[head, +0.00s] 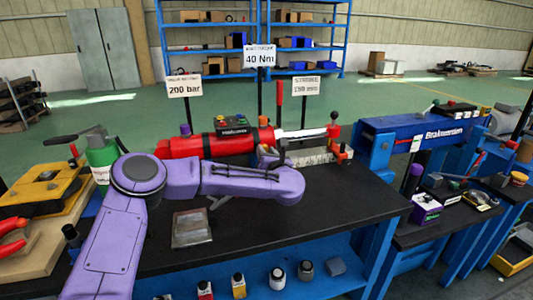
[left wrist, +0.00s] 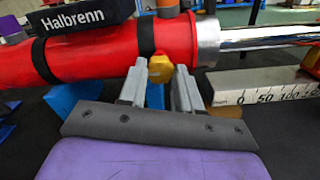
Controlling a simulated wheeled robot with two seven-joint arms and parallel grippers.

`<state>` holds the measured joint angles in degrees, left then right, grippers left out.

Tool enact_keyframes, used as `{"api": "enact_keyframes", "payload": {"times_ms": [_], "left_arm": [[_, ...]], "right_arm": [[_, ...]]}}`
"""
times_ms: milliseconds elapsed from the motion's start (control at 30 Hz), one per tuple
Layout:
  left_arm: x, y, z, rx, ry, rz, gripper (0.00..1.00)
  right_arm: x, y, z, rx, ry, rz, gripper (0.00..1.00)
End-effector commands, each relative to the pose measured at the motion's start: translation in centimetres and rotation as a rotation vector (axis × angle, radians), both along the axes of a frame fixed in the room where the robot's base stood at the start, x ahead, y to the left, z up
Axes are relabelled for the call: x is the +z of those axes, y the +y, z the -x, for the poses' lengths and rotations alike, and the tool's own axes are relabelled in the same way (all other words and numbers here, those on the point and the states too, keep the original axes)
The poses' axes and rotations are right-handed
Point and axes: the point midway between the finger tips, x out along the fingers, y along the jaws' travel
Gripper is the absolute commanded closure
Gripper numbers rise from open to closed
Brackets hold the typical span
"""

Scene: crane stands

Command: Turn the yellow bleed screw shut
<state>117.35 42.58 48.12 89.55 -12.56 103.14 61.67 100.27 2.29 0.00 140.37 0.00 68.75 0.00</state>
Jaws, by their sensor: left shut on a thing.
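The yellow bleed screw (left wrist: 160,69) sits low on the side of a red cylinder (left wrist: 95,52), near its metal end collar, in the left wrist view. My left gripper (left wrist: 161,76) has one finger on each side of the screw and is shut on it. In the head view the red cylinder (head: 185,146) lies on the black bench behind my purple left arm, which hides the screw and most of the gripper. My right gripper is in neither view.
A chrome rod (left wrist: 262,37) runs right from the cylinder, above a marked scale bar (left wrist: 262,92). A black Halbrenn box (left wrist: 80,17) sits on top of the cylinder. Signs reading 200 bar (head: 184,87) and 40 Nm (head: 260,56) stand behind. The front of the bench top (head: 330,215) is mostly clear.

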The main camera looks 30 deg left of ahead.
Motion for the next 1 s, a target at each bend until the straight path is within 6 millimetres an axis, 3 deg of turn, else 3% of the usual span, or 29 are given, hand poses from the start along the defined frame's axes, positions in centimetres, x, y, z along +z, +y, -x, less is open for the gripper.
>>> {"api": "enact_keyframes", "payload": {"times_ms": [1000], "left_arm": [[0.2, -0.2, -0.2, -0.001, 0.735, -0.630, 0.98]], "right_arm": [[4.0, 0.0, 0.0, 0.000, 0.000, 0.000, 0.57]]}}
